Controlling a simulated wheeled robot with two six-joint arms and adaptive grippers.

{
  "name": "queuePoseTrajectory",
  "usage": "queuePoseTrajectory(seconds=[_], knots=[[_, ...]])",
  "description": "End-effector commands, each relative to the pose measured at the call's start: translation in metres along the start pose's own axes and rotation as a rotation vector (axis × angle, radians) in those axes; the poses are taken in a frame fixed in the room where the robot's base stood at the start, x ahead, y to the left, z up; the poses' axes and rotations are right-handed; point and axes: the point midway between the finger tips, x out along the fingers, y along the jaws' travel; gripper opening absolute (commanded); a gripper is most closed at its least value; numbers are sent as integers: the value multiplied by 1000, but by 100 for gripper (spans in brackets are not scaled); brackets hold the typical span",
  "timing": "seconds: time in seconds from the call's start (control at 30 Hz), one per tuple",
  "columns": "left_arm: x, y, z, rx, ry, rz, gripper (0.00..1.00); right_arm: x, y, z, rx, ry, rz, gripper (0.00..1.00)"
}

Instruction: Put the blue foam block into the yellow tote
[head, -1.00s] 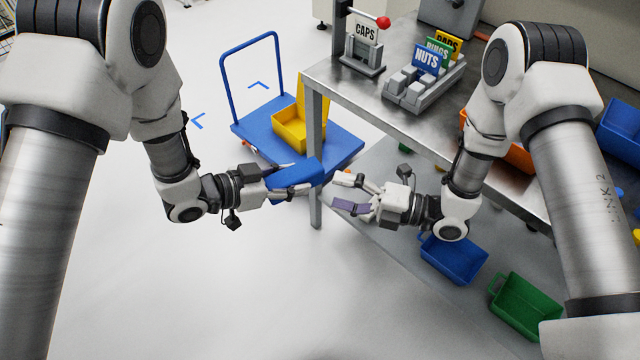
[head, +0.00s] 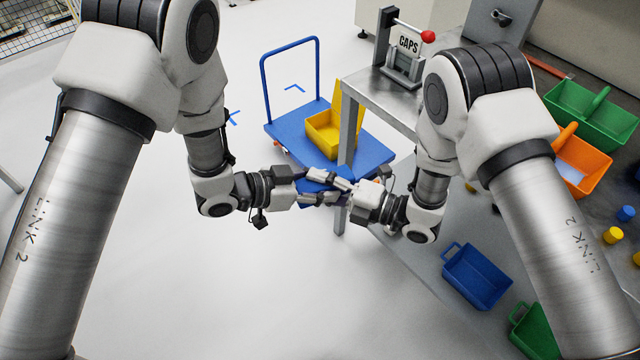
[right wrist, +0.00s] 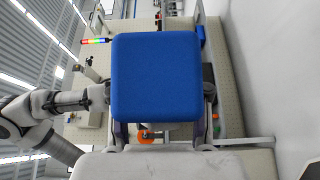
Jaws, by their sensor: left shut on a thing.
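The blue foam block (head: 316,187) is between my two grippers in the head view, partly hidden by their fingers. My left gripper (head: 312,190) is shut on it from the left. My right gripper (head: 338,188) has come up to it from the right. In the right wrist view the block (right wrist: 156,78) fills the middle, and the right fingers (right wrist: 161,133) are spread, one near each side edge; whether they touch it is not clear. The yellow tote (head: 320,145) stands on the blue platform cart beyond the grippers, its inside partly visible.
The blue cart (head: 285,130) with its upright handle stands on open floor. A steel table (head: 385,90) with a CAPS sign and a leg is right of the tote. A blue bin (head: 477,277) and a green bin (head: 535,335) are at lower right. The floor at left is clear.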

Motion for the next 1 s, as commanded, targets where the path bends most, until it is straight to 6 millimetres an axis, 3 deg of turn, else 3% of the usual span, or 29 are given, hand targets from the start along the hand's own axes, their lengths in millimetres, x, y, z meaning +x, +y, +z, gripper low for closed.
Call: queuePoseTrajectory(seconds=[0.1,0.13,0.2,0.63,1.0], knots=[[0,0,-2,3,5,3,22,0,-2,0,1,-1,-5,13],[0,1,-2,3,5,3,50,0,-2,0,1,-1,-6,13],[0,0,-2,4,5,3,74,0,-2,0,1,-1,-6,13],[-9,0,-1,0,4,0,75,0,-1,0,1,0,-4,13],[-93,-1,-2,-2,11,-2,75,0,-1,0,1,0,-4,13]])
